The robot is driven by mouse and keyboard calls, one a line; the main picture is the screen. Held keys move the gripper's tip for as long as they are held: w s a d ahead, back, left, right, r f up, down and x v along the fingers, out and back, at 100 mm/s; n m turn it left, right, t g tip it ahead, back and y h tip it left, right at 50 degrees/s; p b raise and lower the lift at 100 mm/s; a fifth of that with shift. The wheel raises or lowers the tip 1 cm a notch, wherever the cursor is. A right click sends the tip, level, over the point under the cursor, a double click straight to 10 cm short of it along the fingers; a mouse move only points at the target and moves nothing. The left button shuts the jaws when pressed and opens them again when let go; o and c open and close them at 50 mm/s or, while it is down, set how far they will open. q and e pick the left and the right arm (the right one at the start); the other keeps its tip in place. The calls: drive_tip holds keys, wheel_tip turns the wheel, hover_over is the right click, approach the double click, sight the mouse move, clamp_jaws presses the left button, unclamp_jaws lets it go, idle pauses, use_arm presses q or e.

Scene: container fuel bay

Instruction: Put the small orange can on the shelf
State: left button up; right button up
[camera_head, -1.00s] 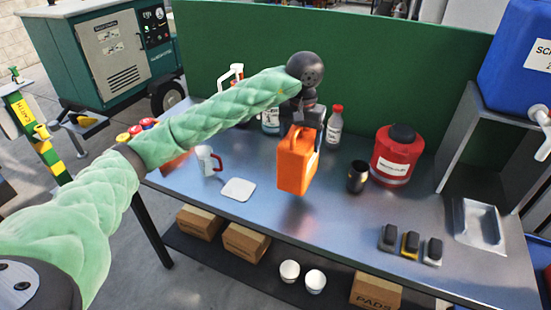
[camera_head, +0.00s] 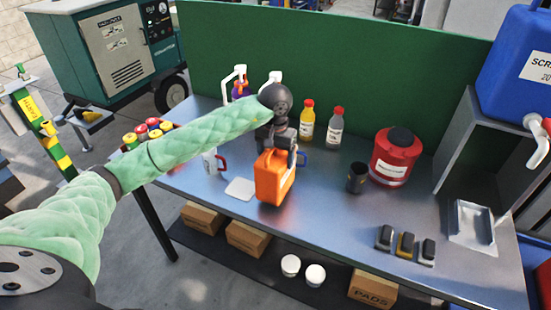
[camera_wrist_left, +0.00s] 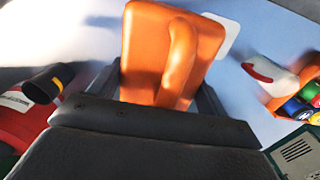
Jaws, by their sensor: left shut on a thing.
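The small orange can (camera_head: 274,180) is upright at the front-middle of the metal bench, and I cannot tell whether its base touches the top. My left gripper (camera_head: 277,152) is shut on its upper part. In the left wrist view, the orange can (camera_wrist_left: 150,45) with its handle sits between the dark jaws (camera_wrist_left: 165,100). A dark lower shelf (camera_head: 232,264) runs under the bench. My right gripper is not in view.
Beside the can are a white square (camera_head: 240,189) and a mug (camera_head: 210,162). Two bottles (camera_head: 307,122), a dark cup (camera_head: 357,177) and a red container (camera_head: 396,160) stand on the bench. The lower shelf holds boxes (camera_head: 248,238) and white tubs (camera_head: 291,265). A green panel (camera_head: 380,75) closes the back.

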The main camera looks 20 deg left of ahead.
use_arm(q)
drive_tip(key=shift+f, duration=0.3)
drive_tip(key=shift+f+p, duration=0.45)
drive_tip(key=shift+f, duration=0.25)
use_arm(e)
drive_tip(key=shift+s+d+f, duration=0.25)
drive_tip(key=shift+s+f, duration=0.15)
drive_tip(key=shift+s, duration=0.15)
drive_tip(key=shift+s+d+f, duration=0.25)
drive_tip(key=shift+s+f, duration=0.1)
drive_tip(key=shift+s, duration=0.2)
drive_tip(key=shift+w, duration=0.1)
use_arm(q)
drive_tip(key=shift+f, duration=0.1)
drive_tip(key=o, duration=1.8)
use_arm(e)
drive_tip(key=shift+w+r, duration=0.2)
